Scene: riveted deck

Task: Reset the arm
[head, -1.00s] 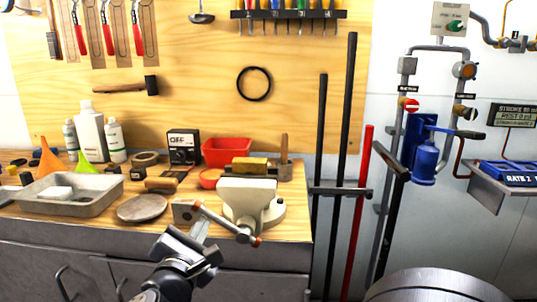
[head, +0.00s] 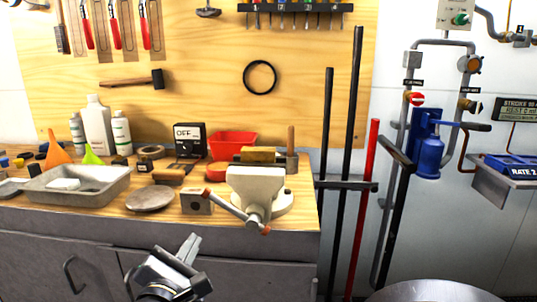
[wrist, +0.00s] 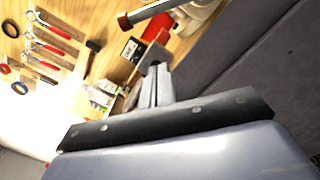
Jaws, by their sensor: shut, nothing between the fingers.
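My gripper (head: 190,246) is in front of the grey cabinet doors in the head view, below the bench's front edge. Its fingers are together and hold nothing. In the wrist view my gripper (wrist: 157,82) points toward the bench, with the fingers side by side and touching. It stands apart from the bench and from everything on it.
The wooden bench (head: 100,213) carries a vise (head: 257,190) with its handle sticking out over the front edge, a grey tray (head: 115,190), a round plate (head: 150,198) and a red bin (head: 233,143). Long bars (head: 352,150) stand right of the bench. Open space lies before the cabinet.

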